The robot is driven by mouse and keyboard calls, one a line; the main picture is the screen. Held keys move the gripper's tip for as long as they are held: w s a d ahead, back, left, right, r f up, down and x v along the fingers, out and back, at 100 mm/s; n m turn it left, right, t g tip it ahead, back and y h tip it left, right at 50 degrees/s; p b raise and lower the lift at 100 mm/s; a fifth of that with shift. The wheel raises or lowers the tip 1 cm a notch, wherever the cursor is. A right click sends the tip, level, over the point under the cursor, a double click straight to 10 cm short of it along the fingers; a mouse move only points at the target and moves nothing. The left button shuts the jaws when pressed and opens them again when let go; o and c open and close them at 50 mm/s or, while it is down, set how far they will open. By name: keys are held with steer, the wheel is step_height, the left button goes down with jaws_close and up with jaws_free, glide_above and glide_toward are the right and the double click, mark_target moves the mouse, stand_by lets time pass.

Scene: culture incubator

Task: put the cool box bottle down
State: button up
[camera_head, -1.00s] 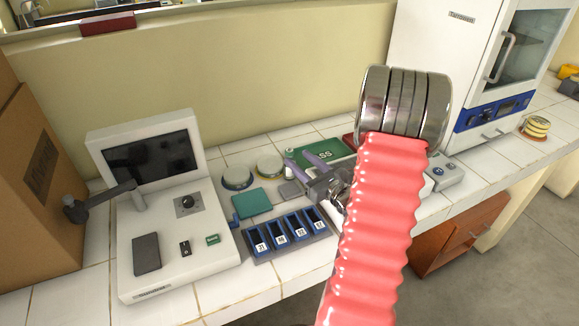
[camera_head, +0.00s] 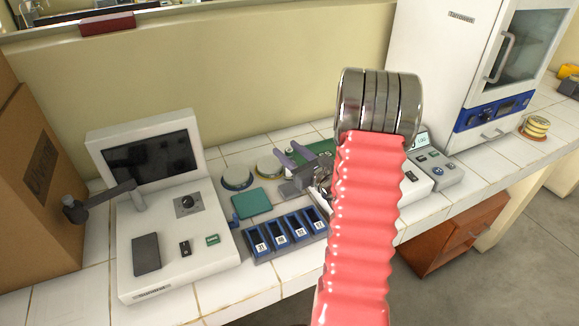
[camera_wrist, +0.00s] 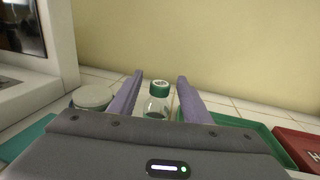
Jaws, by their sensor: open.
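A small clear bottle (camera_wrist: 158,103) with a green cap and pale top stands upright in the wrist view, between or just beyond my fingers. My gripper (camera_wrist: 159,100) is open, with one purple finger on each side of the bottle and a visible gap to each. The bottle's base is hidden behind the gripper body. In the head view my gripper (camera_head: 296,156) is low over the back of the tiled bench, beside the round lidded jars. I cannot make out the bottle there.
Two round jars (camera_head: 237,178) and a teal pad (camera_head: 251,203) lie left of my gripper. A blue slotted rack (camera_head: 284,236) is in front. A green tray (camera_wrist: 246,127) and a red tray (camera_wrist: 298,146) lie right. A screened instrument (camera_head: 165,215) stands left, a white incubator (camera_head: 440,65) right.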

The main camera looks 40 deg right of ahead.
steer(key=shift+c, duration=0.6)
jaws_close()
